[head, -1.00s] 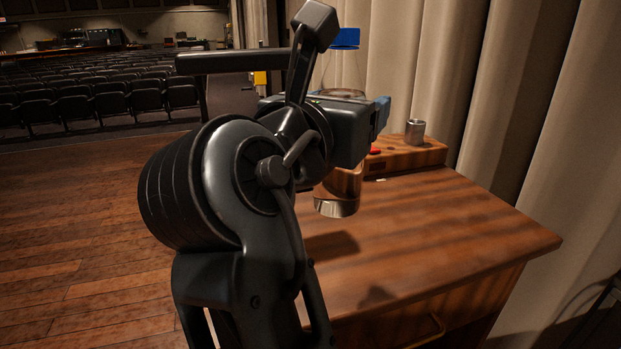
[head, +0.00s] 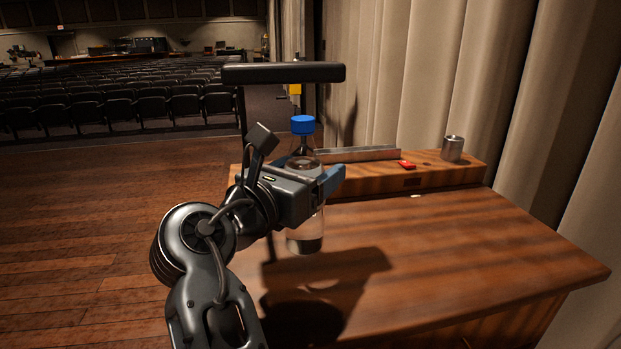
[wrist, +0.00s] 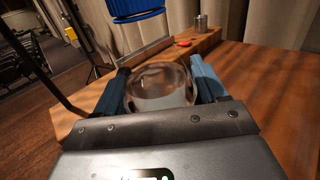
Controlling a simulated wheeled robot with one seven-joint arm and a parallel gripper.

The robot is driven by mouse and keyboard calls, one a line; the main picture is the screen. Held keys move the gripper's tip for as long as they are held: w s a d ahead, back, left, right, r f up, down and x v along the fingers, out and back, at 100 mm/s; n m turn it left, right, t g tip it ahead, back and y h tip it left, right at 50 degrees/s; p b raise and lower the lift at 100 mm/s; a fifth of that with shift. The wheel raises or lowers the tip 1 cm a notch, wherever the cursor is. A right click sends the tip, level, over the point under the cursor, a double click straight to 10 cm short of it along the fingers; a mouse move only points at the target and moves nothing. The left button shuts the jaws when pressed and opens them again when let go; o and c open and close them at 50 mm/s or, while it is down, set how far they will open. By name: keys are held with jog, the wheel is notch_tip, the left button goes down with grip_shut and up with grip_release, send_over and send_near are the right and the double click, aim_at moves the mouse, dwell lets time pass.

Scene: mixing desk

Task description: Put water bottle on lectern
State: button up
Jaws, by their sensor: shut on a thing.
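A clear water bottle (head: 304,232) with a blue cap hangs upright in my gripper (head: 322,180). The gripper's blue fingers are shut around the bottle's middle. In the wrist view the bottle (wrist: 160,85) sits between both fingers, with its blue cap at the top edge. The wooden lectern, a desk-like stand (head: 480,235), lies below and to the right. The bottle's base appears to be above the left part of its top, with a shadow beside it. The gap under the base is hard to judge.
A raised ledge (head: 440,172) along the lectern's back carries a metal cup (head: 452,148) and a small red object (head: 407,164). A black T-shaped stand (head: 283,73) rises behind the bottle. Curtains hang at the right. The lectern top's middle and right are clear.

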jog(key=shift+f, duration=0.65)
jog(key=o, duration=1.5)
jog(key=shift+f, duration=0.2)
jog(key=shift+s+r, duration=0.1)
jog(key=b+v, duration=0.1)
jog(key=v, duration=1.1)
jog(key=shift+r, duration=0.1)
